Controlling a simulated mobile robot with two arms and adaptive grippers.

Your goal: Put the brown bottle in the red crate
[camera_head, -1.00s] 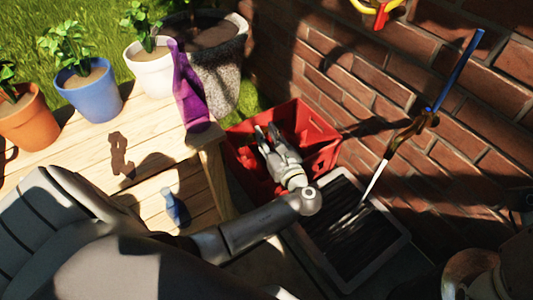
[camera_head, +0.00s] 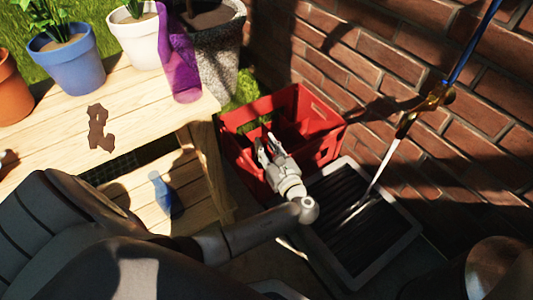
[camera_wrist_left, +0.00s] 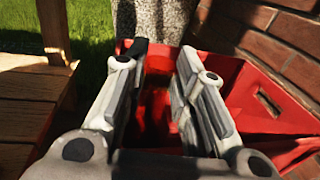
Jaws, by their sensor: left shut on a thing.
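The red crate (camera_head: 330,143) stands on the ground between the table and the brick wall. It also shows in the left wrist view (camera_wrist_left: 230,75). My left gripper (camera_head: 266,146) is over the crate's near left part, fingers pointing into it. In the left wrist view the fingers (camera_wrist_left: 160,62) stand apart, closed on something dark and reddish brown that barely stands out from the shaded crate. I take it for the brown bottle, but its outline and whether it touches the crate cannot be made out. My right gripper is not in view.
A wooden table (camera_head: 150,95) with potted plants and a purple item (camera_head: 180,60) is at the left. A blue bottle (camera_head: 160,193) stands on its lower shelf. A dark tray (camera_head: 360,220) lies right of the crate. A brick wall (camera_head: 390,60) rises behind.

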